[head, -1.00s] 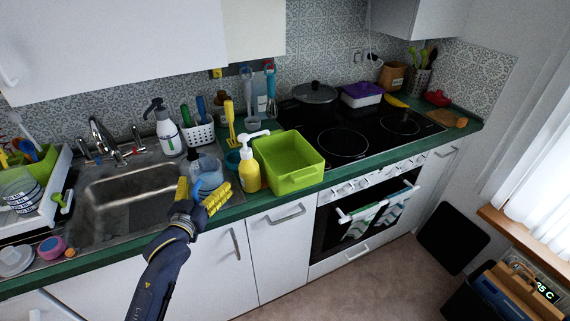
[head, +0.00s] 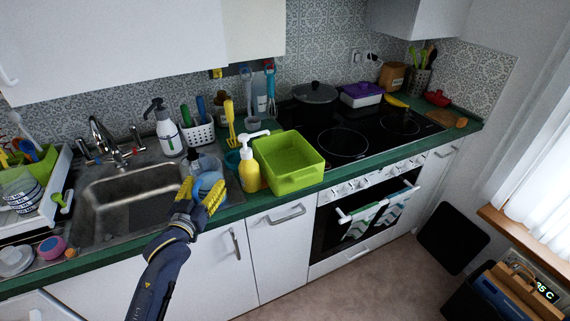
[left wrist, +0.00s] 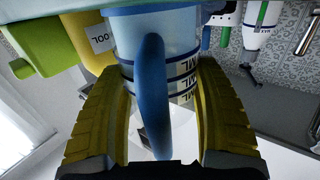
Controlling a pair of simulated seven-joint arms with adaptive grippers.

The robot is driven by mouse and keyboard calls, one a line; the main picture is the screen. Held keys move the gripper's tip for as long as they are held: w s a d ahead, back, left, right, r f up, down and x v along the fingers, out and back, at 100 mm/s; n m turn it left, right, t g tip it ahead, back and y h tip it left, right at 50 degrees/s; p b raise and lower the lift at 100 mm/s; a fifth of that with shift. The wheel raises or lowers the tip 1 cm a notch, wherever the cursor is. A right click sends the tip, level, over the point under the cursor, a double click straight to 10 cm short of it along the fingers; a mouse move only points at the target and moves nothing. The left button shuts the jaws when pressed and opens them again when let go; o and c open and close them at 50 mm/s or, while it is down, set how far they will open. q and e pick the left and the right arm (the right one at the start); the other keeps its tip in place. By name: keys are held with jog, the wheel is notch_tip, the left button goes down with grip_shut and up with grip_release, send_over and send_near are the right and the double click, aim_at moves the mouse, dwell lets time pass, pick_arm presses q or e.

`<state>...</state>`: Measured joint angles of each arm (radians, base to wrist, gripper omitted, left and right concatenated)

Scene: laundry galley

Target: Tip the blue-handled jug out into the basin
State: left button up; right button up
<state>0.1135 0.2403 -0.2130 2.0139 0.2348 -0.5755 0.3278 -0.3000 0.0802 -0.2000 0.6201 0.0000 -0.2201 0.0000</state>
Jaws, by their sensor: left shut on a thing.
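The clear jug (head: 210,167) with a blue handle stands upright on the counter, just right of the sink. My left gripper (head: 201,194) has its yellow fingers on both sides of the handle and is shut on it. In the left wrist view the blue handle (left wrist: 152,95) runs between the fingers, with dark bands and lettering on the jug's clear body (left wrist: 180,45) behind. The fingers hide part of the jug in the head view. The steel basin (head: 125,205) is left of the gripper and looks empty. My right gripper is not in view.
A yellow soap pump bottle (head: 250,172) and a green tub (head: 291,180) stand close to the jug's right. A spray bottle (head: 168,132) and a white basket (head: 200,134) are behind it. The tap (head: 103,140) rises behind the basin. A dish rack (head: 50,190) is at the left.

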aim_at(199, 177)
pick_arm(q)
jog(key=shift+r, duration=0.1)
jog(key=c, duration=0.5)
jog(key=shift+r, duration=2.45)
jog(key=o, duration=1)
jog(key=c, duration=1)
